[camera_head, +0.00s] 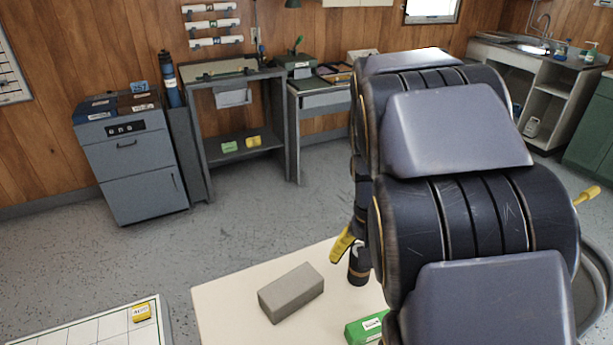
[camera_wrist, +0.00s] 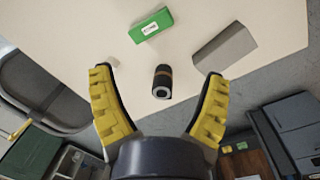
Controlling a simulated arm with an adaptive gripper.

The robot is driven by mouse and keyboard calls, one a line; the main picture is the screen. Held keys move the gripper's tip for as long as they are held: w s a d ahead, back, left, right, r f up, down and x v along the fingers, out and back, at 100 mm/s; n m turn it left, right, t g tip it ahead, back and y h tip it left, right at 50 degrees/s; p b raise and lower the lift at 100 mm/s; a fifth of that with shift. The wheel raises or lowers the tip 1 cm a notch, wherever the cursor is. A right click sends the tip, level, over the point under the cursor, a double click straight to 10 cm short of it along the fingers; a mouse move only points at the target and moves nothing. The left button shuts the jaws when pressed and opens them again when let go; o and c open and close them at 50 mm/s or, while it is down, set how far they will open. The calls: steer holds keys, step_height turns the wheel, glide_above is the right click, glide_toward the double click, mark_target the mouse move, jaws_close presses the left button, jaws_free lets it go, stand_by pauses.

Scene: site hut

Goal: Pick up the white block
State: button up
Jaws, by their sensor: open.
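A small off-white block (camera_wrist: 114,62) lies on the pale table (camera_wrist: 80,28), just beyond the tip of the left finger in the wrist view. In the head view I cannot see it; my arm covers part of the table. My gripper (camera_wrist: 159,76) is open, with its yellow padded fingers spread wide and nothing held. The white block is off to the left side of the gap between the fingertips. In the head view only one yellow finger (camera_head: 341,245) shows beside my arm.
A black cylinder with a brown band (camera_wrist: 162,82) stands between the fingers in the wrist view. A green box (camera_wrist: 150,25) and a grey brick (camera_wrist: 224,50) lie on the same table; the brick also shows in the head view (camera_head: 291,292). Bare tabletop separates them.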

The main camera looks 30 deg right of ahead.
steer(key=d+f+m, duration=0.2)
steer(key=d+f, duration=0.4)
steer(key=d, duration=0.1)
steer(key=w+d+f+m, duration=0.1)
steer(key=d+f+m, duration=0.1)
steer(key=d+f, duration=0.4)
steer(key=d+f+m+t, duration=0.1)
steer(key=d+f+m, duration=0.2)
steer(key=d+f, duration=0.3)
steer(key=shift+w+d+f, duration=0.1)
steer(key=shift+w+d, duration=0.05)
steer(key=shift+d, duration=1.85)
step_height(320, 180, down, 8)
steer(key=shift+w+a+r, duration=0.1)
steer(key=shift+a+r, duration=0.05)
steer(key=shift+r, duration=0.05)
steer(key=c, duration=1.2)
